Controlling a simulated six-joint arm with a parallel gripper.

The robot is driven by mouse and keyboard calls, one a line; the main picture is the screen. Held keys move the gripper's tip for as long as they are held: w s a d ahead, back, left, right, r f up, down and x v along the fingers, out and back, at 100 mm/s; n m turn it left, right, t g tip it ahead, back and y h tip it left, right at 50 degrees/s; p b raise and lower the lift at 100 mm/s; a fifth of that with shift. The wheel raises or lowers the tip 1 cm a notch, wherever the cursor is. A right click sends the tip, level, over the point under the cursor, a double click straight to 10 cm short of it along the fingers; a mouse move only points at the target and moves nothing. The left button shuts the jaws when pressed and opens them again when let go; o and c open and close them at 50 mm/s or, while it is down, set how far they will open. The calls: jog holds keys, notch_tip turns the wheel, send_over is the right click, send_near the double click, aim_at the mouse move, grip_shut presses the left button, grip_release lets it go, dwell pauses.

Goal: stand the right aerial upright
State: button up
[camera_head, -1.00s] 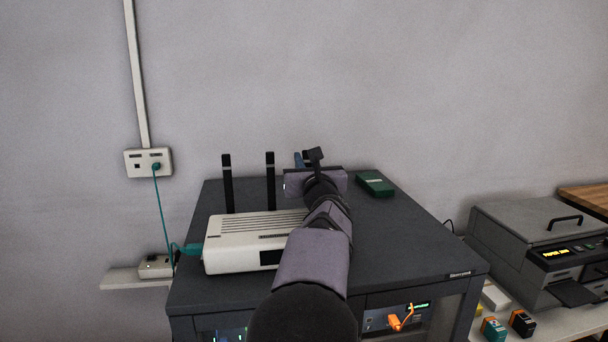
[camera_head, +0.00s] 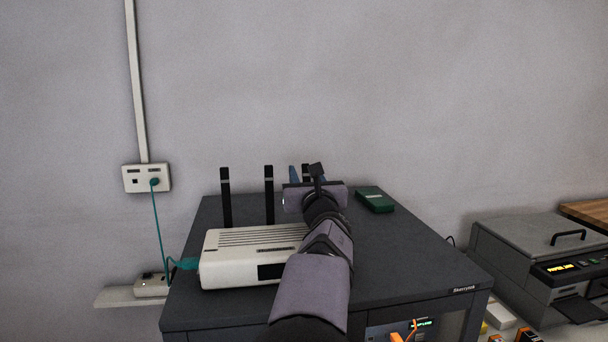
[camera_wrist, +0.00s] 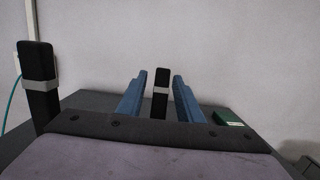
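The white router (camera_head: 250,252) sits on the dark cabinet top. Its left aerial (camera_head: 226,197) and middle aerial (camera_head: 269,195) stand upright. The right aerial (camera_wrist: 160,95) is black with a grey band and looks upright in the wrist view; its lower part is hidden behind my wrist. My gripper (camera_wrist: 160,98) has its two blue fingers on either side of this aerial, with a narrow gap showing on each side. One blue finger (camera_head: 294,174) shows in the head view. Another upright aerial (camera_wrist: 40,88) stands at the wrist view's left.
A dark green box (camera_head: 375,200) lies on the cabinet top (camera_head: 400,245) to the right of my gripper. A teal cable (camera_head: 156,220) runs from the wall socket down at the left. A grey printer (camera_head: 530,255) stands at the far right.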

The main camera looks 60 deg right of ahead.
aim_at(307, 180)
jog(key=shift+b+v, duration=0.7)
jog(key=shift+v, duration=2.95)
